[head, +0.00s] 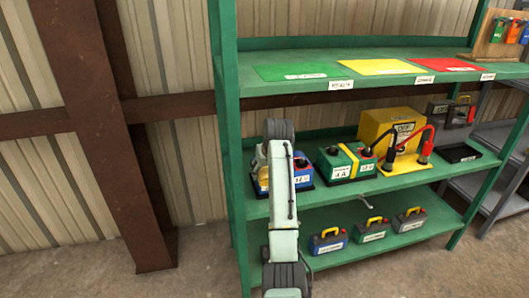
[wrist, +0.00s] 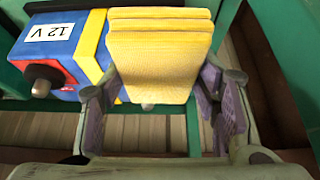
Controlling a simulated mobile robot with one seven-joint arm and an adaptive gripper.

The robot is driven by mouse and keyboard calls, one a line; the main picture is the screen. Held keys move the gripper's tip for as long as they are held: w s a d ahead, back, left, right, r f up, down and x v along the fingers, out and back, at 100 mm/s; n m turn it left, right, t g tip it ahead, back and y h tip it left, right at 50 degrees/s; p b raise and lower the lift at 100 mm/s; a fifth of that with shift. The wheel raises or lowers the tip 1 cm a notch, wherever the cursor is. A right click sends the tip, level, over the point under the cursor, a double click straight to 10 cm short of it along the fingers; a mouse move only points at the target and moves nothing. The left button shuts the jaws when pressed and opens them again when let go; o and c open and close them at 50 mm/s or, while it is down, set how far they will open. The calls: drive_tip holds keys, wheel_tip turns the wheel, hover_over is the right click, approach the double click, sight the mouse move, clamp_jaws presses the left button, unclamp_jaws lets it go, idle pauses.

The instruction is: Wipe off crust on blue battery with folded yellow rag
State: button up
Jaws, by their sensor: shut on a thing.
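The blue battery (wrist: 60,52) with a "12 V" label, a yellow band and red parts fills the upper left of the wrist view. A dark terminal post with a pale tip (wrist: 42,80) stands out from its near side. My gripper (wrist: 158,88) is shut on the folded yellow rag (wrist: 158,50), which is beside the battery's right part and hides some of it. I cannot tell whether they touch. In the head view the blue battery (head: 303,172) is on the middle shelf, partly behind my arm. I cannot make out the crust clearly.
A green battery (head: 346,162) stands to the right on the green shelf (head: 402,184), then a yellow charger box (head: 388,130) with red and black clamps. The shelf's left upright (head: 228,130) is close to my arm. Small batteries (head: 370,229) stand below.

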wheel_tip(320, 180, up, 3)
drive_tip(key=shift+w+d+r, duration=0.15)
drive_tip(key=shift+r, duration=2)
drive_tip(key=shift+d, duration=0.15)
